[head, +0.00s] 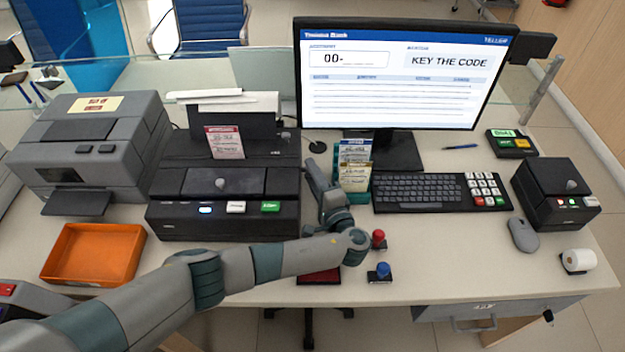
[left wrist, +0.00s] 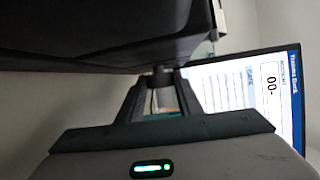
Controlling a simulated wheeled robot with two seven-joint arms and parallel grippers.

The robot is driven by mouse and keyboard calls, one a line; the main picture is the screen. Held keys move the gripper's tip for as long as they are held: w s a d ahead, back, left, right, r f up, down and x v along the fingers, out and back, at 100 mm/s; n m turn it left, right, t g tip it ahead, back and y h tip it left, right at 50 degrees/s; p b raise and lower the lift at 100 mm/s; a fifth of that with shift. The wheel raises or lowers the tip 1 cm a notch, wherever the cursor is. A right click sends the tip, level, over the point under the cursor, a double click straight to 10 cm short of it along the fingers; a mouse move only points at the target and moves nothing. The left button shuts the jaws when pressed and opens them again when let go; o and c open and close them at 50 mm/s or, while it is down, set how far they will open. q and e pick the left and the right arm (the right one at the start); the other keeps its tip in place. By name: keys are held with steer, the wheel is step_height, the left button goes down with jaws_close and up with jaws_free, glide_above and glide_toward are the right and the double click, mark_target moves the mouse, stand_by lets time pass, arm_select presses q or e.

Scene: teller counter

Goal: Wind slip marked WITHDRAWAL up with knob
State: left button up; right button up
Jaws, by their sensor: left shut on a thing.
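A slip with a red header (head: 225,142) stands upright in the front of the dark slip printer (head: 225,178); its printing is too small to read for certain. The dark knob (head: 317,147) is at the printer's right side. My left gripper (head: 314,163) reaches up to it from the front. In the left wrist view the fingers (left wrist: 158,88) are shut on the knob (left wrist: 158,77), just below the printer's dark body (left wrist: 100,40). My right gripper is not in view.
A holder of slips (head: 354,168) stands close to the right of my left gripper. A red stamp (head: 378,238) and a blue stamp (head: 380,271) stand near my forearm. The monitor (head: 400,75) and keyboard (head: 425,190) are to the right; an orange tray (head: 60,275) is at left.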

arm_select(q)
steer(key=shift+f, duration=0.15)
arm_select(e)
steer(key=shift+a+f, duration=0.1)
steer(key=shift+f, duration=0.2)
arm_select(q)
steer(key=o, duration=1)
steer(key=shift+o, duration=0.2)
steer(key=shift+s, duration=0.1)
steer(key=b+v, duration=0.2)
steer(key=v, duration=0.6)
steer(key=shift+f+b, duration=0.25)
steer(key=shift+b, duration=0.1)
steer(key=v, duration=0.3)
steer(key=shift+b, duration=0.4)
steer(key=shift+s+d+r, duration=0.2)
steer(key=shift+s, duration=0.2)
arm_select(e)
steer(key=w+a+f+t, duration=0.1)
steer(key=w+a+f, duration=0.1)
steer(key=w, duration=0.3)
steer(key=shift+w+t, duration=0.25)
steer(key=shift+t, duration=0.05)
